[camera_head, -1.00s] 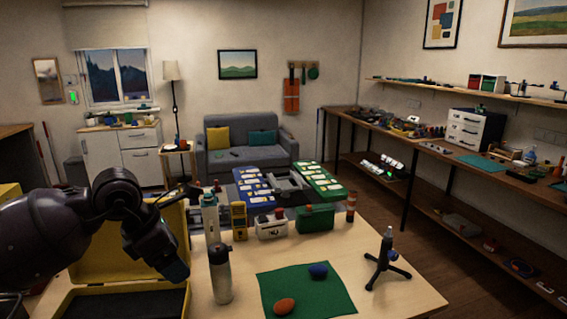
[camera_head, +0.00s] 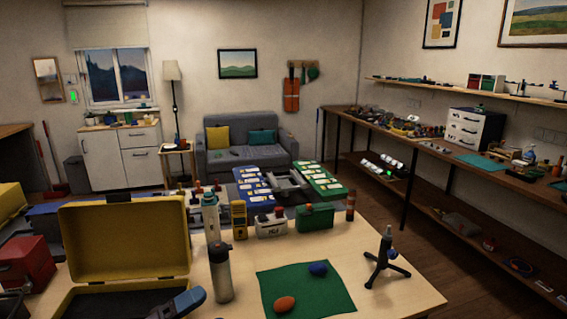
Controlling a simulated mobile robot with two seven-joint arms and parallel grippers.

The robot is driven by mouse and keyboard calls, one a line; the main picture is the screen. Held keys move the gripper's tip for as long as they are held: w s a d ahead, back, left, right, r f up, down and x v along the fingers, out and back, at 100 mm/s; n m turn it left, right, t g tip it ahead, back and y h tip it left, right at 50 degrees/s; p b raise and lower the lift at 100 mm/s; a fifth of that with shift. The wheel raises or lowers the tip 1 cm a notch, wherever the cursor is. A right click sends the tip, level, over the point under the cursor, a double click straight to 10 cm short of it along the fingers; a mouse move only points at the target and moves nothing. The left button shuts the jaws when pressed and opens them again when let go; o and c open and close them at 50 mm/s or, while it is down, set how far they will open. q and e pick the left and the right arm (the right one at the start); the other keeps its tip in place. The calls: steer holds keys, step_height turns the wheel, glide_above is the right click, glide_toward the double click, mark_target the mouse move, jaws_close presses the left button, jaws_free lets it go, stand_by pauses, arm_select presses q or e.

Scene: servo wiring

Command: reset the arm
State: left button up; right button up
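My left arm shows only as a dark, blue-edged end piece, the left gripper (camera_head: 181,303), at the bottom edge in front of the open yellow case (camera_head: 125,240). Its fingers cannot be made out, so I cannot tell whether it is open or shut. My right gripper is not in view. The table (camera_head: 400,285) holds a green mat (camera_head: 325,294) with an orange lump (camera_head: 285,304) and a blue lump (camera_head: 318,269) on it.
A grey bottle (camera_head: 221,275) stands right of the yellow case. A small black tripod (camera_head: 384,258) stands at the right of the table. A green box (camera_head: 315,217) and a yellow meter (camera_head: 239,220) line the back. A red box (camera_head: 27,262) is at the left.

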arm_select(q)
steer(key=s+a+f+n+t+y, duration=0.25)
steer(key=a+f+n+y, duration=0.35)
steer(key=n, duration=0.3)
steer(key=s+a+f+n+t+y, duration=0.1)
steer(key=a+f+n+t+y, duration=0.25)
steer(key=f+n+y, duration=0.45)
steer(key=s+a+f+n+g+y, duration=0.4)
steer(key=s+f+n+g, duration=0.2)
steer(key=s+f+n, duration=0.4)
step_height(320, 180, down, 2)
steer(key=shift+s+a+f, duration=0.1)
steer(key=shift+s+a, duration=0.05)
steer(key=shift+s, duration=0.95)
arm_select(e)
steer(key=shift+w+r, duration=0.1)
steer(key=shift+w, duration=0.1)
